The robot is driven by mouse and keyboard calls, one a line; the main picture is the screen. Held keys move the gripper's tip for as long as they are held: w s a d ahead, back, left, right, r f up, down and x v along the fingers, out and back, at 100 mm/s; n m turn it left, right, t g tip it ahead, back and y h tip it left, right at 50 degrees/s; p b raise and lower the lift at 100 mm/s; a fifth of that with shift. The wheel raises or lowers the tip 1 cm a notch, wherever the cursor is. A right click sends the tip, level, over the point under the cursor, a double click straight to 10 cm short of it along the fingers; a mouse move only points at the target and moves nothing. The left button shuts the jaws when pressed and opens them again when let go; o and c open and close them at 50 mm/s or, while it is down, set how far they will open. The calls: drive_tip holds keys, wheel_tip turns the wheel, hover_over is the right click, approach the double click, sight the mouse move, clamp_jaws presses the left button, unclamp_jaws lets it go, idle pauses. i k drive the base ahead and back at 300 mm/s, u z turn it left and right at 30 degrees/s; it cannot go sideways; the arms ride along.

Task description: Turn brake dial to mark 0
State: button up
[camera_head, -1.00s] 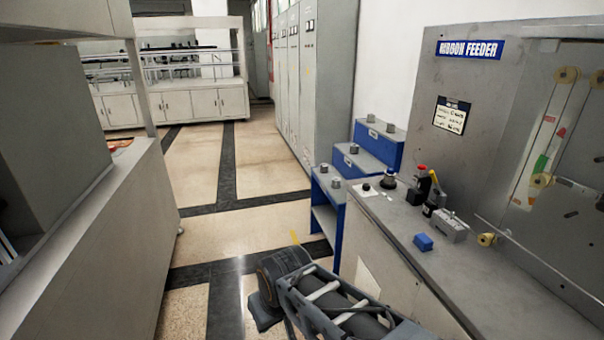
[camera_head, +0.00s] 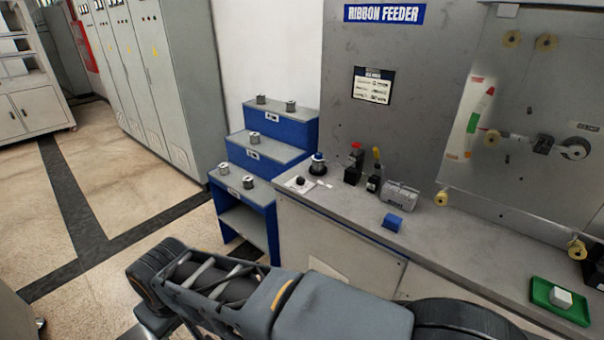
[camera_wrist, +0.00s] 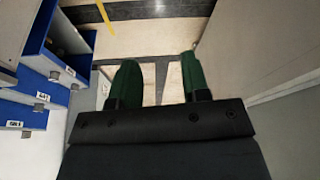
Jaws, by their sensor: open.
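The ribbon feeder (camera_head: 350,130) is a grey upright panel behind a grey worktop (camera_head: 350,205). A black knob (camera_head: 300,181) sits on a small white plate at the worktop's left end. A grey round wheel (camera_head: 576,148) is on the panel at the right. I cannot tell which of these is the brake dial, and no mark can be read. My gripper (camera_wrist: 158,76) shows in the wrist view with two green fingers apart and nothing between them, above the floor. It is away from the worktop's top; my arm crosses the lower head view.
A blue stepped stand (camera_head: 262,157) with grey spools stands left of the worktop. A blue block (camera_head: 393,222), a grey block (camera_head: 400,195) and a green tray (camera_head: 562,302) lie on the worktop. Grey cabinets (camera_head: 150,75) stand at the back left. Floor is free at left.

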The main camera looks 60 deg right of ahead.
sight(300, 180)
drive_tip(key=z, duration=0.8)
drive_tip(key=i, duration=0.95)
drive_tip(key=z, duration=1.05)
drive_tip(key=i, duration=0.65)
